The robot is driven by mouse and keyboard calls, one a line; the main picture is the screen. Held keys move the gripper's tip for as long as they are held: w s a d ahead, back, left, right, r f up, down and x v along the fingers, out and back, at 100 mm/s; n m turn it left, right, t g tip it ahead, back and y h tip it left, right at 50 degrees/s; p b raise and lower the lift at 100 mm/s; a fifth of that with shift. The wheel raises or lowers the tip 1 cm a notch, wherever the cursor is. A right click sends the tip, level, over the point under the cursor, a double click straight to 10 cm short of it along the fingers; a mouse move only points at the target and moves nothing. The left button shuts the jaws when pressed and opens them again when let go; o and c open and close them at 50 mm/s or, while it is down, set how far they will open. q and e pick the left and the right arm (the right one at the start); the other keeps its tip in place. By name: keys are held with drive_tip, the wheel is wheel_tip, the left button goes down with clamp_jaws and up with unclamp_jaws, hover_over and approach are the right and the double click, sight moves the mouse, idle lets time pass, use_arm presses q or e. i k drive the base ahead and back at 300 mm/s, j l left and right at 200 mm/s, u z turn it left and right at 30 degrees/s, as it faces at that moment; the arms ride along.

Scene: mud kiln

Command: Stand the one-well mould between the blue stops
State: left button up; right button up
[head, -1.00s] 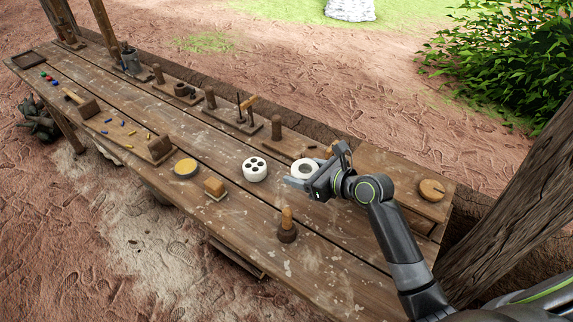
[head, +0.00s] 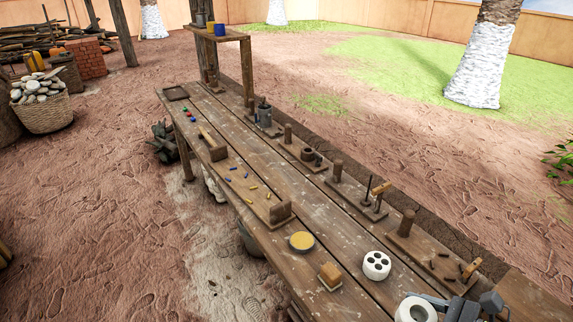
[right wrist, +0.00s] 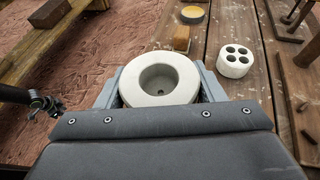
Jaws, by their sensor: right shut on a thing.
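The one-well mould (head: 405,315) is a white round block with one deep hole. It is at the bottom right of the head view, partly cut off, and in the middle of the right wrist view (right wrist: 138,91). My right gripper (right wrist: 160,72) is shut on it, one finger on each side, hole facing up. Small blue pieces (head: 230,179) lie on the board at the table's near side, beside yellow ones; I cannot tell whether they are the blue stops. My left gripper is out of view.
A white mould with several wells (head: 377,265) stands near the held mould, also in the right wrist view (right wrist: 235,61). A yellow-filled dish (head: 302,241) and a wood-backed brush (head: 330,275) are close by. Wooden racks with posts (head: 406,223) line the far edge.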

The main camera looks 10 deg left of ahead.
sight(235, 175)
drive_tip(key=i+j, duration=0.35)
drive_tip(key=j, duration=0.2)
drive_tip(key=i+j, duration=0.4)
drive_tip(key=j, duration=0.15)
drive_tip(key=i+j, duration=0.35)
drive_tip(key=j, duration=0.2)
drive_tip(key=i+j, duration=0.4)
drive_tip(key=j, duration=0.1)
